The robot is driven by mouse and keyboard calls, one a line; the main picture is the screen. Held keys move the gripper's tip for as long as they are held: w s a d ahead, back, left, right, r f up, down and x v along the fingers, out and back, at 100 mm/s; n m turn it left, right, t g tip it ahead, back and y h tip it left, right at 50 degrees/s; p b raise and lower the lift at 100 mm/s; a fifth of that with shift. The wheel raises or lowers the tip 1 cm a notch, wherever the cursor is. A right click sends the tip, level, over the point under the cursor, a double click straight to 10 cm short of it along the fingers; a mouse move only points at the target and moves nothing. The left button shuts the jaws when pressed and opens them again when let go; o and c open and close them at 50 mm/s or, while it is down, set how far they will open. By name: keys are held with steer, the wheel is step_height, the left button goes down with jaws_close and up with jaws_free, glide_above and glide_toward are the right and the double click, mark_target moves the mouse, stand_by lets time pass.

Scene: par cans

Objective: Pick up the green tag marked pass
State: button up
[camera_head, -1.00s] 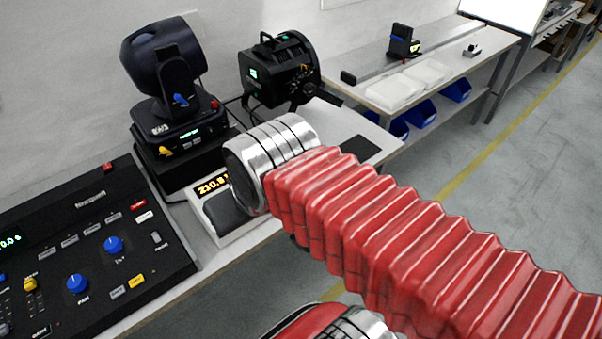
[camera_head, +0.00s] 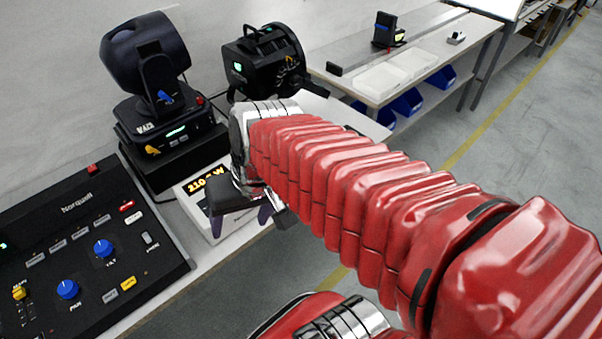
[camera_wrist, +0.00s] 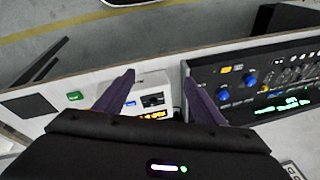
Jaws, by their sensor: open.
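A small green tag (camera_wrist: 75,96) lies on the white bench top in the wrist view, left of my gripper's left finger. It is too small there to read its marking, and I cannot make it out in the head view, where my arm covers part of the bench. My gripper (camera_wrist: 158,70) is open, its two purple fingers apart with nothing held between them. In the head view my gripper (camera_head: 242,222) hangs over the front of the white meter box, near the bench's front edge.
The white meter box (camera_head: 188,195) with a lit display stands below my gripper. A black control console (camera_head: 75,225) is at left. A moving-head lamp (camera_head: 150,70) and a black par can (camera_head: 262,65) stand behind. A dark pad (camera_wrist: 32,106) lies left of the tag.

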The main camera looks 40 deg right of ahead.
steer(key=w+d+f+m+t+y, duration=0.2)
steer(key=w+d+f+m+y, duration=0.3)
steer(key=m, duration=0.4)
steer(key=w+d+f+m+t+y, duration=0.2)
steer(key=d+f+m+t+y, duration=0.1)
steer(key=d+f+m, duration=0.4)
steer(key=s+d+f+m+t+h, duration=0.2)
steer(key=d+f+m+t+h, duration=0.2)
steer(key=d+m, duration=0.4)
steer(key=s+d+f+m+t+h, duration=0.2)
steer(key=d+f+m+t+h, duration=0.2)
steer(key=d+m, duration=0.4)
steer(key=d+f+h, duration=0.1)
steer(key=d, duration=0.2)
steer(key=shift+s+d+f+m, duration=0.15)
steer(key=shift+d+f+m, duration=0.15)
steer(key=shift+d, duration=0.1)
steer(key=shift+w+a+f, duration=0.1)
steer(key=shift+w+f, duration=0.1)
steer(key=shift+w, duration=1.25)
steer(key=shift+w+d+f, duration=0.1)
steer(key=shift+w+f, duration=0.1)
steer(key=shift+w, duration=1.2)
steer(key=shift+w+a+f, duration=0.1)
steer(key=shift+w+f, duration=0.1)
steer(key=shift+w, duration=1.25)
